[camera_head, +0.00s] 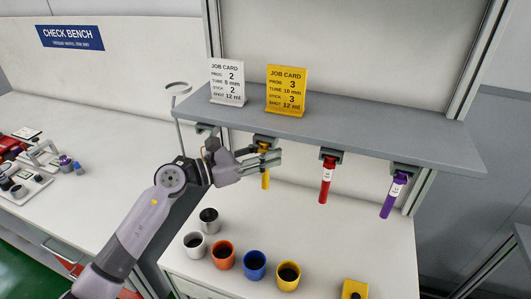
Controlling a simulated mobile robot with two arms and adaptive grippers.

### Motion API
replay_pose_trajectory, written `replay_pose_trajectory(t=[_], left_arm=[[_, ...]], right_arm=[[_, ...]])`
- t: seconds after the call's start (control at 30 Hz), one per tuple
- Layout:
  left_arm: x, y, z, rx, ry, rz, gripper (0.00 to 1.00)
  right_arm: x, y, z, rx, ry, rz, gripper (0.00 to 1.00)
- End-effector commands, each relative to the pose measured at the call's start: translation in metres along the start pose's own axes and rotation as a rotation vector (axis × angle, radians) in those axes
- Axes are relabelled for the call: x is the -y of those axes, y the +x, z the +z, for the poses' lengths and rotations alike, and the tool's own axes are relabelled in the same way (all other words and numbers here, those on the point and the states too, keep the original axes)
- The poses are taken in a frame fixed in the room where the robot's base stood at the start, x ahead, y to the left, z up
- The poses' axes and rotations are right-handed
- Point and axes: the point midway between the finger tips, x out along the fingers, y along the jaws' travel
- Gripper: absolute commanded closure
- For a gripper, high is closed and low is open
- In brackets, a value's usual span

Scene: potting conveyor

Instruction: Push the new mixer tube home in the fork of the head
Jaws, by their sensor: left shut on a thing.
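My left gripper (268,160) is shut on the yellow tube (265,181) under the grey shelf (350,119). The tube hangs about upright below the fingers, its middle hidden by them. A fork-like holder (265,140) is fixed under the shelf just above it; how deep the tube sits in it cannot be told. A red tube (326,185) and a purple tube (392,198) hang from similar holders to the right. Another holder (207,129) at the left shows no tube. My right gripper is not in view.
A white job card (227,82) and a yellow job card (286,90) stand on the shelf. Several cups, one of them orange (222,254), stand on the white bench below, with a yellow block (354,289) at the front right. The check bench (95,205) is at left.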

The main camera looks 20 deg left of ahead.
Motion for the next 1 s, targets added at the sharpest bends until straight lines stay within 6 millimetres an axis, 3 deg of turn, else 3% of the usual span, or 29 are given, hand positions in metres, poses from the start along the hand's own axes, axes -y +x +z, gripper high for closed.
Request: replay_pose_trajectory(t=[0.23, 1.0], left_arm=[[0.0, 0.0, 0.0, 0.001, 0.0, 0.0, 0.98], [0.017, -0.017, 0.0, 0.0, 0.0, 0.001, 0.98]], right_arm=[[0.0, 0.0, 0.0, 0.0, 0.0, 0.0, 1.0], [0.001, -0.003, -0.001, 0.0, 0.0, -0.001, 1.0]])
